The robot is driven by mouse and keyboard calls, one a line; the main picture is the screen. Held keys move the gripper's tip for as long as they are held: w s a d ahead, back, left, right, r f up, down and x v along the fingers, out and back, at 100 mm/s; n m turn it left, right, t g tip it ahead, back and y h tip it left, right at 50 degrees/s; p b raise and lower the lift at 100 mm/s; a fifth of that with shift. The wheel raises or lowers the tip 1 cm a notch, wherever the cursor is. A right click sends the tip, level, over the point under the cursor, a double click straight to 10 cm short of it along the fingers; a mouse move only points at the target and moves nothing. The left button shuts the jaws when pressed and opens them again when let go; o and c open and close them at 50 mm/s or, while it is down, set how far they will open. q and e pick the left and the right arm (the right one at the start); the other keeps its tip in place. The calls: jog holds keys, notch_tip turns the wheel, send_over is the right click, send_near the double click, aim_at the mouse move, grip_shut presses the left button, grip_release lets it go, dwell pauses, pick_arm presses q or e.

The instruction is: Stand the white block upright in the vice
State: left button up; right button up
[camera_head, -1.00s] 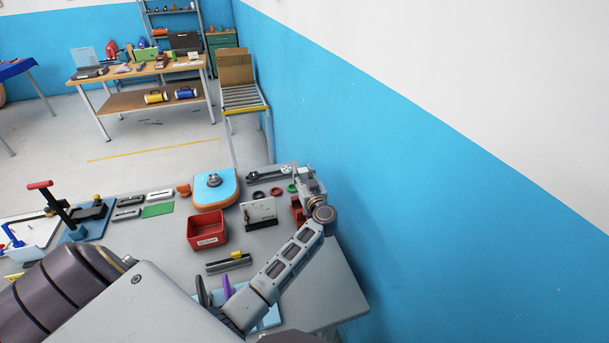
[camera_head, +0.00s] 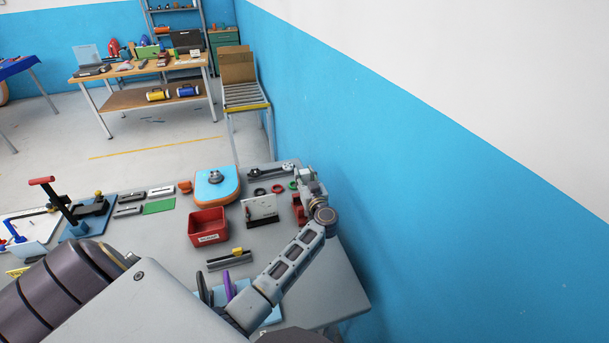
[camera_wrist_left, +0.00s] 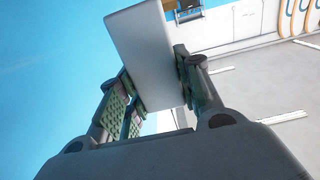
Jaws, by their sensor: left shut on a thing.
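The block is a flat, pale slab that sticks out past the fingertips and looks slightly tilted in that view. My right gripper is not in view.
Left of the gripper stand a white panel in a dark stand (camera_head: 261,210), a red bin (camera_head: 208,227) and a blue-and-orange board (camera_head: 215,186). A red-handled clamp-like tool (camera_head: 75,215) is at the far left. The blue wall (camera_head: 400,220) borders the bench's right side.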

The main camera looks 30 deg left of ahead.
pick_arm(q)
jog(key=shift+f+b, duration=0.7)
jog(key=shift+f, duration=1.1)
jog(key=shift+p, duration=1.2)
dwell(1.0)
jog(key=shift+f+b, duration=1.3)
jog(key=shift+f, duration=1.45)
dwell(1.2)
